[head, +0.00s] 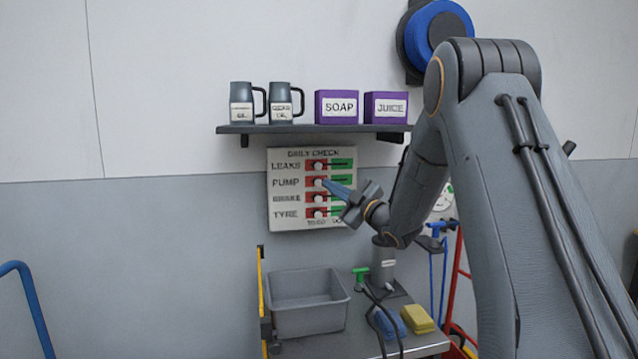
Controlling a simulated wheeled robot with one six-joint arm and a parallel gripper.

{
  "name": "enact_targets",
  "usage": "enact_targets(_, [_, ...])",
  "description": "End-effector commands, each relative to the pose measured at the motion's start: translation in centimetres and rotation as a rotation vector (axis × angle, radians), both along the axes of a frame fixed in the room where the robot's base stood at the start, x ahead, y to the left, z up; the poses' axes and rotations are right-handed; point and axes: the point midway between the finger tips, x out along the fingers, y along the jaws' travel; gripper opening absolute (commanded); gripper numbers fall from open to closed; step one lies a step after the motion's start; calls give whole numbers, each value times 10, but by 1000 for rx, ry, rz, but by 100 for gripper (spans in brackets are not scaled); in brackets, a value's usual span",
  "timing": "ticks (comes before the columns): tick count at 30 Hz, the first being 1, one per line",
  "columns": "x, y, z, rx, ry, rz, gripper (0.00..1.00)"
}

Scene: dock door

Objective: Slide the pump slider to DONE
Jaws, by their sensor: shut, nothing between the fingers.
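The daily check board (284,219) hangs on the wall below the shelf, with rows marked LEAKS, PUMP, BRAKE and TYRE. Each row has a red part on the left and a green part on the right. The pump slider (318,182) is a pale knob on the red, left part of its row. The other knobs also sit on red. My gripper (327,184) is shut and empty, its blue fingertips pointing left at the pump row, close beside the pump knob. I cannot tell whether they touch it.
Below, a cart (345,342) carries a grey bin (308,312), a blue sponge (389,323) and a yellow one (417,319). The wall left of the board is clear.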

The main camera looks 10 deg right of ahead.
Motion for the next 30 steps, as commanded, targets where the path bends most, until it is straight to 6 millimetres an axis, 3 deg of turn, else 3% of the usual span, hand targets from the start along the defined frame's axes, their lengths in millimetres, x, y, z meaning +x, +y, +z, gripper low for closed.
enact_targets(8, [18,11,6,-1,0,2,0])
enact_targets(20, [85,46,25,1,0,1,0])
enact_targets(30, [92,21,-2,1,2,-1,0])
